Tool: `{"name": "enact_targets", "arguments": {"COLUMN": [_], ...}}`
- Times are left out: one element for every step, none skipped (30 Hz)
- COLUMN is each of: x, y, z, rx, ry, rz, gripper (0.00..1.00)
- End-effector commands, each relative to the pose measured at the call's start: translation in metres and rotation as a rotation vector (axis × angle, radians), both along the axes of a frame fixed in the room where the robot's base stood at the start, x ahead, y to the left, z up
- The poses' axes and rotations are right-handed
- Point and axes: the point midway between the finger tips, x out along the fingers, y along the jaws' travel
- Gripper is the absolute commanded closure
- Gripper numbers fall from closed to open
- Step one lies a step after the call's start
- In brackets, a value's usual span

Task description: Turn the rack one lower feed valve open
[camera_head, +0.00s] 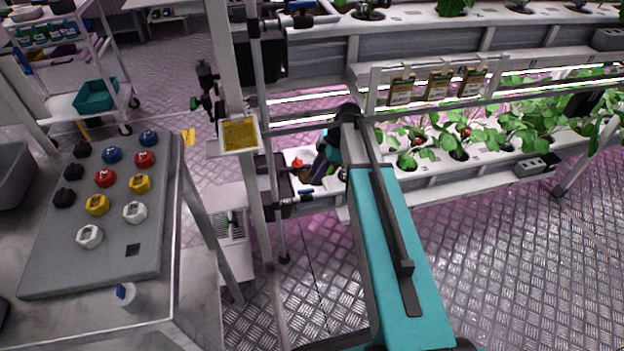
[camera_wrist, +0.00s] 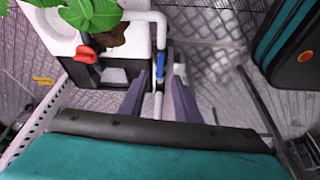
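The lower feed valve has a blue handle (camera_wrist: 159,76) on a white pipe (camera_wrist: 161,30) in the wrist view. The handle looks roughly in line with the pipe there. A small blue handle (camera_head: 306,191) also shows low at the rack's left end in the head view. My gripper (camera_wrist: 161,78) is open, with one dark finger on each side of the handle and a visible gap to each. In the head view my gripper (camera_head: 322,170) is partly hidden by my teal arm. I cannot tell its depth relative to the handle.
The white lower trough (camera_wrist: 70,30) with a plant and a red part (camera_wrist: 86,54) lies close left of the pipe. An upper valve with a blue handle (camera_head: 301,6) is above. A panel (camera_head: 110,225) with coloured knobs stands left. Patterned floor right of the arm is clear.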

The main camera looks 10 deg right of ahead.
Motion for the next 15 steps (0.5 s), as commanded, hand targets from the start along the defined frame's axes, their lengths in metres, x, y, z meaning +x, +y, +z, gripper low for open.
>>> {"name": "enact_targets", "arguments": {"x": [-0.0001,-0.0002,-0.0004,-0.0004,-0.0005,-0.0006,-0.0006,-0.0006,-0.0007,-0.0007,-0.0007,-0.0007,-0.0006,-0.0007,-0.0007], "y": [-0.0017,-0.0024,-0.0031,-0.0034,-0.0037,-0.0039,-0.0040,-0.0041,-0.0040,-0.0040,-0.0040,-0.0040,-0.0040,-0.0039,-0.0039], "z": [0.0046,0.0061,0.0077,0.0085,0.0092,0.0096,0.0098,0.0099,0.0098,0.0097,0.0097,0.0097,0.0097,0.0096,0.0096], "rx": [0.000,0.000,0.000,0.000,0.000,0.000,0.000,0.000,0.000,0.000,0.000,0.000,0.000,0.000,0.000], "ry": [-0.001,-0.001,-0.001,0.000,0.000,0.000,0.000,0.000,0.000,0.000,0.000,0.000,0.000,0.000,0.000], "rz": [0.000,0.000,0.000,0.000,0.000,0.000,0.000,0.000,0.000,0.000,0.000,0.000,0.000,0.000,0.000], "gripper": [0.70,0.70,0.70,0.70,0.70,0.70,0.70,0.70,0.70,0.70,0.70,0.70,0.70,0.70,0.70]}}
